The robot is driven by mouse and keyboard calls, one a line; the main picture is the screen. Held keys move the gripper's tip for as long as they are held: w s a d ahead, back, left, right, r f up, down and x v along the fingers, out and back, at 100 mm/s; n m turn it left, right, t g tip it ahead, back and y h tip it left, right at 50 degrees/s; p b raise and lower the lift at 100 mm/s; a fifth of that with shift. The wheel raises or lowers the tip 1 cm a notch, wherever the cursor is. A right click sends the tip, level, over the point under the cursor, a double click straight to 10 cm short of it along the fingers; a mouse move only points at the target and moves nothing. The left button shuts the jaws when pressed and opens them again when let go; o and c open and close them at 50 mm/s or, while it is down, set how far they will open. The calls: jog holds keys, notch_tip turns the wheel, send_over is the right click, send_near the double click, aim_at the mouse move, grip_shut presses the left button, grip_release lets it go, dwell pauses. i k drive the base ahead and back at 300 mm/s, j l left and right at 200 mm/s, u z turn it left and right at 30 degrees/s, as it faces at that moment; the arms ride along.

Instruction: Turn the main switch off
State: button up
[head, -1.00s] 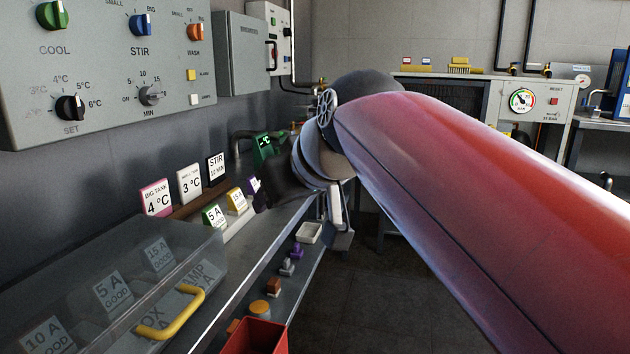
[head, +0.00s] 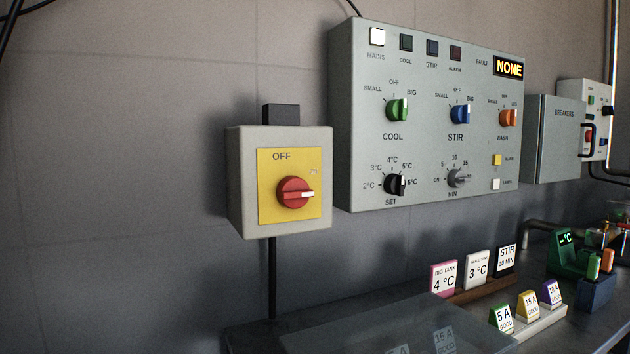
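The main switch (head: 295,192) is a red rotary knob on a yellow plate (head: 270,213), on the front of a grey wall box (head: 243,215). It stands at the left of the head view. The white mark on the knob points to the right, away from the word OFF at the top of the plate. A small faint label sits at the plate's upper right. The white MAINS lamp (head: 377,37) on the control panel is lit. My gripper and arm are not in view.
The grey control panel (head: 345,120) with coloured knobs hangs right of the switch box. A breaker box (head: 550,140) is farther right. Below, a bench holds a clear-lidded box (head: 400,330), small signs and a green display (head: 566,240). The wall left of the switch is bare.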

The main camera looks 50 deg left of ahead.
aim_at(293, 192)
jog(key=u, duration=2.1)
jog(key=j, duration=0.1)
